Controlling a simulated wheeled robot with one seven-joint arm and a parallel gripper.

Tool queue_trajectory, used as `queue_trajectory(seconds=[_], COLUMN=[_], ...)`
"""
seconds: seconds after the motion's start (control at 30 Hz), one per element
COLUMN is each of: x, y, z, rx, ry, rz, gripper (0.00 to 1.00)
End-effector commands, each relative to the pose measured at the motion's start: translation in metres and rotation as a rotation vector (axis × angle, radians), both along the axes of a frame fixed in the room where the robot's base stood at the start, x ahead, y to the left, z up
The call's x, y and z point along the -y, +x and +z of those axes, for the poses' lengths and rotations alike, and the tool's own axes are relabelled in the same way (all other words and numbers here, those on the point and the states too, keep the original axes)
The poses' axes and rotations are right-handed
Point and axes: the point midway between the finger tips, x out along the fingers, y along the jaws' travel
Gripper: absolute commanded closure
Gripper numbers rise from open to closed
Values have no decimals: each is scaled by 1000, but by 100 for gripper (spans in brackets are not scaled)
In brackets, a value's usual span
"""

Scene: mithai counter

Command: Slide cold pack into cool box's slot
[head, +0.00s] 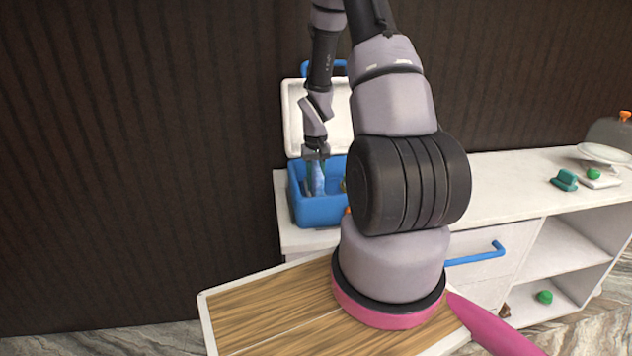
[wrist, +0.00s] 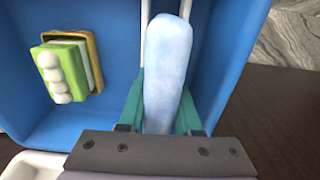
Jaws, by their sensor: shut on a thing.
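The cold pack (wrist: 167,62) is a pale blue, rounded slab. My gripper (head: 316,160) is shut on it, with a teal finger on each side of the pack in the wrist view (wrist: 163,108). The pack is over or inside the open blue cool box (head: 320,212), whose blue walls fill much of the wrist view (wrist: 105,125). Two thin white strips (wrist: 145,22) on the box's inside, likely the slot, show on either side of the pack. The pack covers the space between them, so I cannot tell how deep it sits.
The box's white lid (head: 303,110) stands open behind. In the box lies a green and white item with a yellowish edge (wrist: 68,68), left of the pack. The white counter (head: 500,185) is clear right of my arm, with green things (head: 565,180) farther right.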

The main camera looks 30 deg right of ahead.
Motion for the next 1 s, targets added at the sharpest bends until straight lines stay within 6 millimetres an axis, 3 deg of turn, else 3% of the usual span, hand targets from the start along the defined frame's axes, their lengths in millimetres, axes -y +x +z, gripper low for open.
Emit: queue_trajectory(seconds=[0.03, 0.2, 0.23, 0.3, 0.57, 1.0], x=[-2, -2, -2, -2, -2, -2], y=[-8, -9, -9, -9, -9, -9], z=[-14, -14, -14, -14, -1, 90], rx=[-23, -24, -24, -24, -20, 5], ry=[7, 6, 6, 6, 4, -1], rz=[5, 6, 6, 6, 7, 1], gripper=[100, 100, 56, 33, 33, 33])
